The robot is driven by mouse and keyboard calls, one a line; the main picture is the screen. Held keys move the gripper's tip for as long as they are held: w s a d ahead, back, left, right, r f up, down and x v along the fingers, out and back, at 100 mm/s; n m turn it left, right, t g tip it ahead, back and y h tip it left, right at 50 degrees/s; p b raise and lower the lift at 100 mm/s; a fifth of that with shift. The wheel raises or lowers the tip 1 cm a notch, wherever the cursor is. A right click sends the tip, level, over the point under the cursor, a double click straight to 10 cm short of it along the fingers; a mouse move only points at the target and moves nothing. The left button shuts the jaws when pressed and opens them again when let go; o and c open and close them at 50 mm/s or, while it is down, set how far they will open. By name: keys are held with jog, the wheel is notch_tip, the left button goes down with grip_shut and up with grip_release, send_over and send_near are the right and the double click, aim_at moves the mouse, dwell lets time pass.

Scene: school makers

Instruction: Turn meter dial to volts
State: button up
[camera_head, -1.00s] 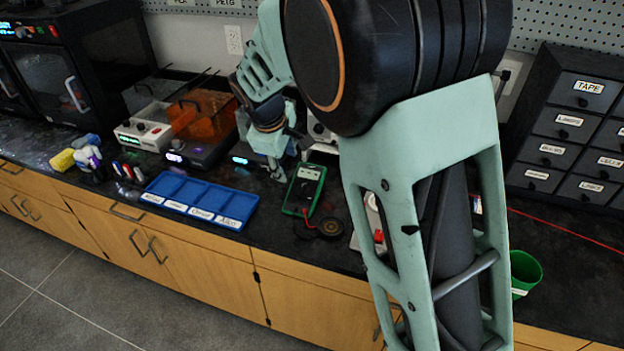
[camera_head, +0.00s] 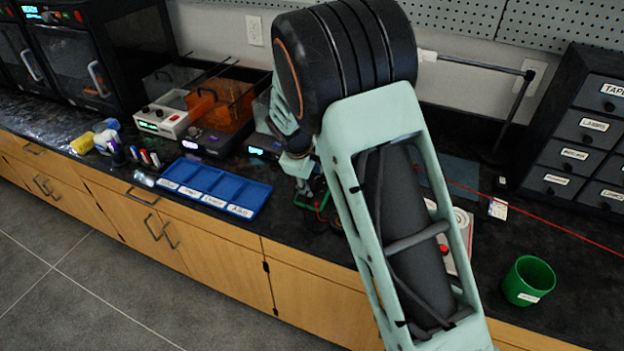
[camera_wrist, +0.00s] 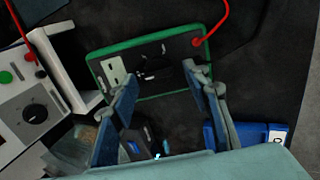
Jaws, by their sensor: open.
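The meter (camera_wrist: 185,46), dark-faced with a green rim, lies on the black counter in the wrist view, with a pale display at its left and a red lead at its top right corner. Its dark round dial (camera_wrist: 156,68) is near the middle of the face. My gripper (camera_wrist: 161,76) is open, with its two fingertips apart on either side of the dial; I cannot tell whether they touch it. In the head view my arm covers most of the meter, and only a bit of green rim (camera_head: 301,201) shows.
A blue compartment tray (camera_head: 222,190) lies left of the meter. Power units and an orange-lidded box (camera_head: 217,110) stand behind. A white device with a knob (camera_wrist: 30,112) is close by in the wrist view. A green cup (camera_head: 528,281) stands at right; drawers (camera_head: 580,150) are behind it.

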jog(key=shift+f, duration=0.15)
jog(key=shift+c, duration=0.4)
jog(key=c, duration=1.1)
